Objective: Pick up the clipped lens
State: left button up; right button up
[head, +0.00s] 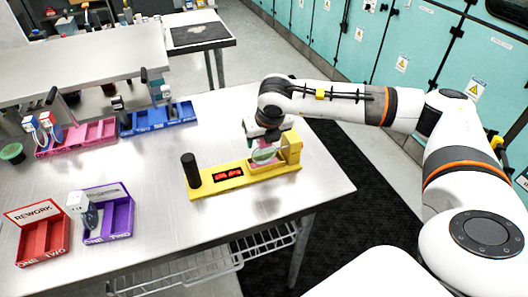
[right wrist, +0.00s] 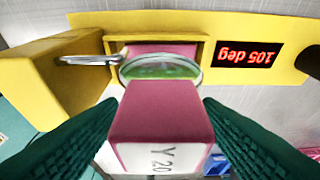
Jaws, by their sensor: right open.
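The clipped lens, a round greenish clear lens (right wrist: 160,68) with a pink block marked "Y 20" (right wrist: 160,115), sits at the yellow fixture (head: 215,184). In the head view the lens (head: 264,155) is partly hidden under my right gripper (head: 266,139). In the right wrist view, the open green fingers of the right gripper (right wrist: 160,108) stand on either side of the pink block, with small gaps showing. A thin metal rod (right wrist: 90,60) reaches from the fixture's yellow upright block to the lens rim. My left gripper is not in view.
The fixture has a red display reading 105 deg (head: 229,173) and a black knob (head: 191,170). A red REWORK bin (head: 42,247), a purple bin (head: 120,213), a pink tray (head: 75,140) and a blue tray (head: 160,120) stand left. The table's right part is clear.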

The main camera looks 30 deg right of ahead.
grip_shut()
